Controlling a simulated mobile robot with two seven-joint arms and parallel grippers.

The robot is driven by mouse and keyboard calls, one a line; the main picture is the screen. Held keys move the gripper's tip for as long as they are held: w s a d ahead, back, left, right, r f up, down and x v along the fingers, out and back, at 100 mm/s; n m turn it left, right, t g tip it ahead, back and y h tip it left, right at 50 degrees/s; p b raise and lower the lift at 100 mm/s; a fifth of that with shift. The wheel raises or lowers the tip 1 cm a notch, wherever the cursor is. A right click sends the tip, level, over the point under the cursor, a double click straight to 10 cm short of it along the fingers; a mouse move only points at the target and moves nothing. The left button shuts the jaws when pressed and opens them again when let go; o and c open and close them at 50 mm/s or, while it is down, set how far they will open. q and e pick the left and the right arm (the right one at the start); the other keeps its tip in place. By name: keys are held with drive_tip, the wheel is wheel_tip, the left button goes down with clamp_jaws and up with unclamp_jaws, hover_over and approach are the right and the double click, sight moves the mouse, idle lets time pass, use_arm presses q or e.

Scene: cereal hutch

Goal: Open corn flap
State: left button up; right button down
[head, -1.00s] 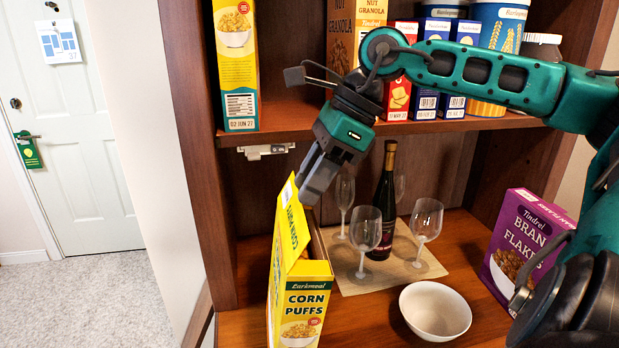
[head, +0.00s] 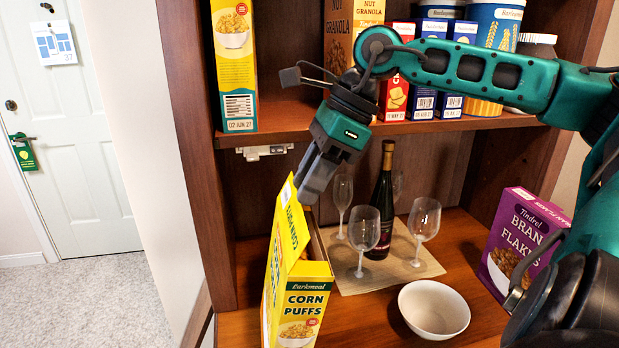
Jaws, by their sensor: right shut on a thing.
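The yellow corn puffs box (head: 303,300) stands at the front left of the lower shelf. Its flap (head: 288,228) is a tall yellow panel standing up at the box's left side, with print on it. The box top beside the flap looks open, with a dark gap at the right rear. My right gripper (head: 302,188) comes down from above and is shut on the upper edge of the flap. The exact contact of the fingertips is partly hidden by the fingers. My left gripper is not in view.
A white bowl (head: 434,310) stands right of the box. Wine glasses (head: 366,228) and a dark bottle (head: 384,205) stand on a mat (head: 350,283) behind. A purple bran flakes box (head: 520,240) is at the right. The upper shelf (head: 280,116) holds several packages.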

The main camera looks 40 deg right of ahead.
idle(0.8)
drive_tip(key=c, duration=0.7)
unclamp_jaws()
drive_tip(key=v, duration=1.3)
drive_tip(key=shift+p, duration=0.3)
drive_tip(key=shift+c, duration=0.3)
